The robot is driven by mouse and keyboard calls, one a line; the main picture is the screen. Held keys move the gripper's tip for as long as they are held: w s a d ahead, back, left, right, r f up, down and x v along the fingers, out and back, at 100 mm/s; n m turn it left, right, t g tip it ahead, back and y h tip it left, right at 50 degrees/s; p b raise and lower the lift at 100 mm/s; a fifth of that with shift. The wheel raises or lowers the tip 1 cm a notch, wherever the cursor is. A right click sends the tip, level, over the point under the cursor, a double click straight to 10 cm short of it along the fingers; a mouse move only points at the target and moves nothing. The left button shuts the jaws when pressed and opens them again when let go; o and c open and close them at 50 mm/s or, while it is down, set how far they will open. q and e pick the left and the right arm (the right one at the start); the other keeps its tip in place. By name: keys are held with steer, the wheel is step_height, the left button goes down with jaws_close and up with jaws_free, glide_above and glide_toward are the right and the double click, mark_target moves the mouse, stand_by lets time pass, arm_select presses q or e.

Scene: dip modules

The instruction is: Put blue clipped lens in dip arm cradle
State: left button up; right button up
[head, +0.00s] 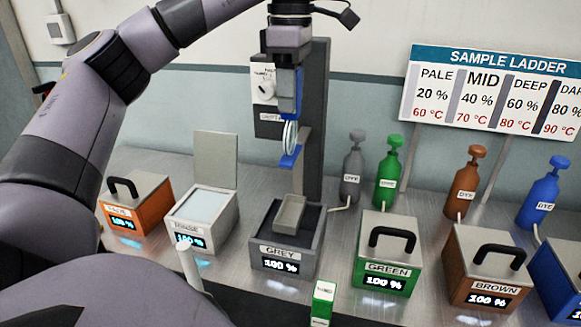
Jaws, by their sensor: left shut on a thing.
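My left gripper (289,92) points down in front of the dark dip column (316,120). It is shut on the blue clipped lens, whose clear round lens (290,136) hangs upright below the fingers. A blue bracket (290,159), which looks like the dip arm cradle, is right under the lens and runs back toward the column. I cannot tell whether lens and bracket touch. The grey dye tank (284,252) stands open below, with a small grey block-shaped tray (290,212) above its opening. My right gripper is not in view.
The closed orange tank (137,208) and open rinse tank (203,216) stand left. The closed green tank (385,253) and brown tank (492,268) stand right. Dye bottles (388,170) line the back. A small green box (323,302) is in front.

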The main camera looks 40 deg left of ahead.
mark_target(290, 138)
arm_select(q)
step_height(290, 138, down, 9)
steer(key=shift+r+b, duration=0.1)
steer(key=shift+b, duration=0.9)
step_height(290, 138, down, 6)
steer(key=shift+r, duration=0.2)
steer(key=shift+f, duration=0.1)
steer(key=shift+f, duration=0.15)
steer(key=o, duration=1.2)
steer(key=shift+o, duration=0.2)
steer(key=shift+r, duration=0.2)
